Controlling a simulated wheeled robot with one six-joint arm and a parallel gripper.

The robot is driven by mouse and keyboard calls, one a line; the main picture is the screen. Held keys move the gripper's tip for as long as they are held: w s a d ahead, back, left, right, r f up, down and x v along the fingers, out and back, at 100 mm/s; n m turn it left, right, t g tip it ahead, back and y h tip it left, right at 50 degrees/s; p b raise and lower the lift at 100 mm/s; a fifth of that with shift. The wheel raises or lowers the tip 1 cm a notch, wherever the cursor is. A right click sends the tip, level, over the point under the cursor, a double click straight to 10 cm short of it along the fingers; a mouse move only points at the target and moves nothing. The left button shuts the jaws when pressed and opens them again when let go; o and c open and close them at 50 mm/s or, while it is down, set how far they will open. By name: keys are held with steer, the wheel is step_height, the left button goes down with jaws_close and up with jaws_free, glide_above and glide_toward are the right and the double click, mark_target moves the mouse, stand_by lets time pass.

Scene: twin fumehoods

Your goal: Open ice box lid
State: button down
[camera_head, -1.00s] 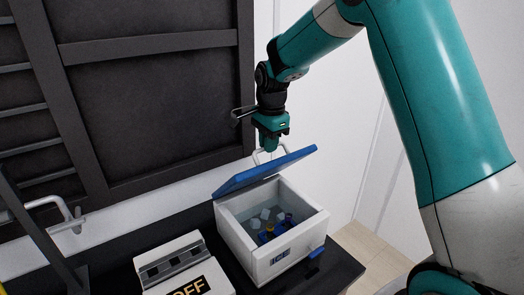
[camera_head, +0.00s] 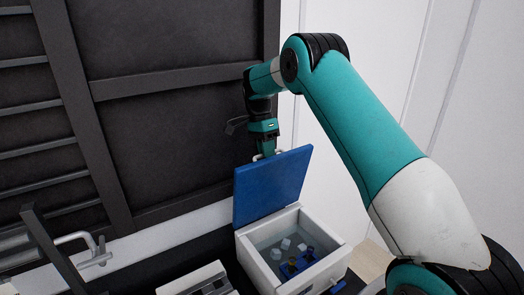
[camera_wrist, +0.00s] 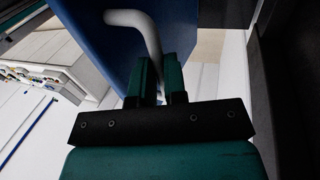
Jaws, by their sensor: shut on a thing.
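The white ice box (camera_head: 250,262) stands on a dark surface at the lower middle of the head view. Its blue lid (camera_head: 270,188) is raised steeply at the box's back edge, so the inside shows pale ice cubes and a blue rack with small vials. My gripper (camera_head: 267,153) is above the lid's top edge, shut on the lid's handle. In the wrist view the gripper fingers (camera_wrist: 161,85) close around the pale curved handle (camera_wrist: 150,40), with the blue lid (camera_wrist: 95,30) behind. The lid hides part of the handle in the head view.
A grey-white device (camera_head: 195,281) stands left of the ice box. A dark framed panel (camera_head: 165,110) rises behind, close to my gripper. A metal handle (camera_head: 75,240) sticks out at the lower left. A white wall is at the right.

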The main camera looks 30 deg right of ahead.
steer(key=shift+f, duration=0.4)
steer(key=c, duration=1.2)
jaws_free()
steer(key=shift+d, duration=0.1)
steer(key=shift+o, duration=0.2)
steer(key=shift+r, duration=0.1)
steer(key=shift+w+r, duration=0.1)
